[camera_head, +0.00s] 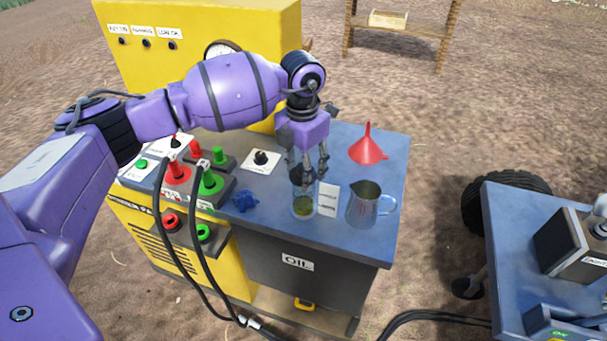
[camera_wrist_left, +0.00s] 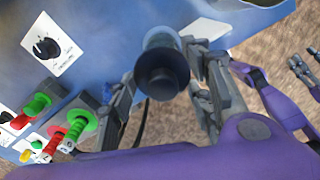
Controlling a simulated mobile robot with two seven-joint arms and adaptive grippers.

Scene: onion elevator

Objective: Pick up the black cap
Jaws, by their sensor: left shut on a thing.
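The black cap (camera_wrist_left: 162,78) is between the fingers of my left gripper (camera_head: 308,172), which is shut on it. In the left wrist view my left gripper (camera_wrist_left: 166,85) has a finger on each side of the dark round cap. In the head view the cap shows as a dark shape (camera_head: 301,177) at the fingertips, just over a clear glass jar (camera_head: 304,207) with yellow-green liquid. I cannot tell whether the cap touches the jar rim. Grey fingers, probably of my right gripper (camera_wrist_left: 304,68), show at the wrist view's right edge; their opening is unclear.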

